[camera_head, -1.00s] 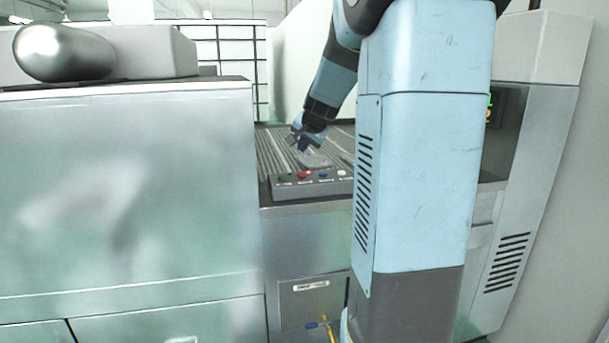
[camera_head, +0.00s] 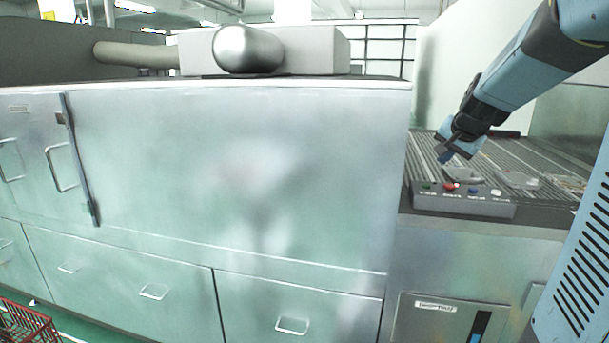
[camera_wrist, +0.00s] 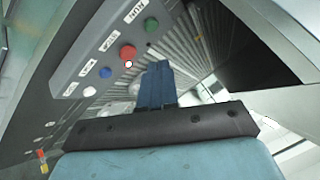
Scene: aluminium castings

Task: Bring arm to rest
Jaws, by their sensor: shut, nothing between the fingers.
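My gripper (camera_head: 447,152) is at the end of my blue arm, above the ribbed surface behind a button panel. In the wrist view my gripper (camera_wrist: 157,72) shows its blue fingers together with nothing between them. The button panel (camera_head: 431,201) carries green, red, blue and white buttons. The panel (camera_wrist: 78,50) also shows in the wrist view, to the left of the fingers. The fingers appear apart from the buttons.
The ribbed bed (camera_head: 425,150) holds a few flat metallic pieces (camera_head: 518,180). A large metal cabinet (camera_head: 250,180) with drawers fills the left and middle. A rounded metal cylinder (camera_head: 247,49) sits on top. A red basket (camera_head: 27,322) stands at lower left.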

